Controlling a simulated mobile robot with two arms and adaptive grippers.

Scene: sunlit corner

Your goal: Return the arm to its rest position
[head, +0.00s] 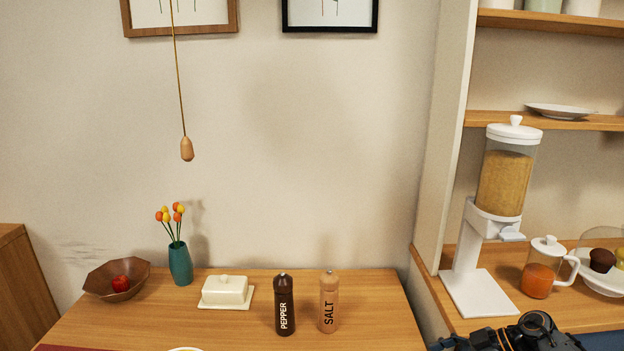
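My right gripper (470,342) shows at the bottom right edge, dark and cut off by the frame. Its arm comes in from the right, with a blue part beside it. The fingertips are not clear, so I cannot tell whether it is open or shut. It appears in front of the counter's lower edge, below the white dispenser. I see nothing held in the visible part. My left gripper and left arm are not in view.
A wooden table (365,295) bears a pepper mill (284,303), salt mill (328,300), butter dish (225,291), teal vase (180,263) and bowl (98,280). At right, a counter holds a dispenser (478,290) and jug (538,280). A wooden pull (187,149) hangs above.

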